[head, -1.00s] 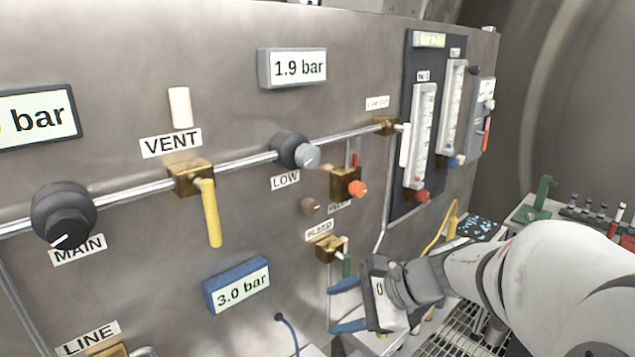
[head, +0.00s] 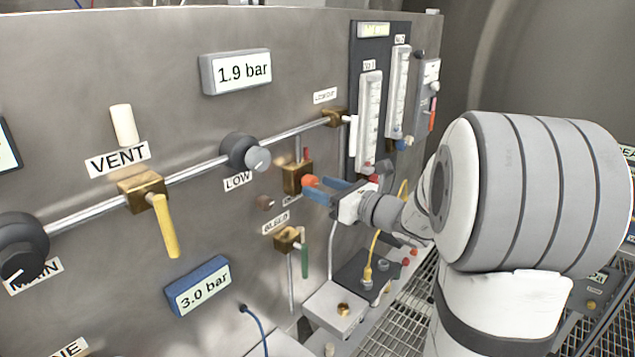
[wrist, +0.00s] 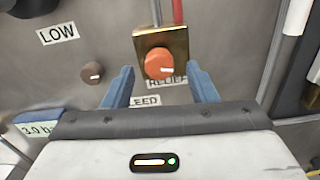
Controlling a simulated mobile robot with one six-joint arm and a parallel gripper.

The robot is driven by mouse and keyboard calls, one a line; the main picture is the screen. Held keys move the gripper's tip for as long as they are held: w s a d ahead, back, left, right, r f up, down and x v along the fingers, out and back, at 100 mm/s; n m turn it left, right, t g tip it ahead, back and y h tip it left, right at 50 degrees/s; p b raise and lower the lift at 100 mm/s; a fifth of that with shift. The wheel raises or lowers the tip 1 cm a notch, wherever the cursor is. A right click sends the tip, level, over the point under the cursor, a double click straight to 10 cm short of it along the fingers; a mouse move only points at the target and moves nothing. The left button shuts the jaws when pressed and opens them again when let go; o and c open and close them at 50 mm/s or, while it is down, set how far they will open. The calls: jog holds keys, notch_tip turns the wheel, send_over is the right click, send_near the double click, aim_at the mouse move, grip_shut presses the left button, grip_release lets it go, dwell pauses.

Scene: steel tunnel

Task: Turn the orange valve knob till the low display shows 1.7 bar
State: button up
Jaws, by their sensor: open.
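The orange valve knob (head: 310,182) sits on a brass block (head: 294,178) on the steel panel, labelled RELIEF. In the wrist view the knob (wrist: 160,66) has a white mark pointing right. My gripper (head: 321,190) is open, its blue fingers pointing at the panel. In the wrist view its fingers (wrist: 160,84) stand left and right of the knob with gaps on both sides; I cannot tell whether the tips reach its depth. The grey display (head: 244,73) above the LOW regulator (head: 243,153) reads 1.9 bar.
A blue-framed display (head: 198,287) reads 3.0 bar. A small brown knob (head: 265,203) is left of the orange one. The BLEED valve (head: 288,240) with a green handle is below. Flow tubes (head: 369,122) stand to the right. A yellow VENT handle (head: 165,226) is at left.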

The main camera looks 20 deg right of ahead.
jog(key=shift+x, duration=0.9)
jog(key=shift+c, duration=0.3)
jog(key=c, duration=0.9)
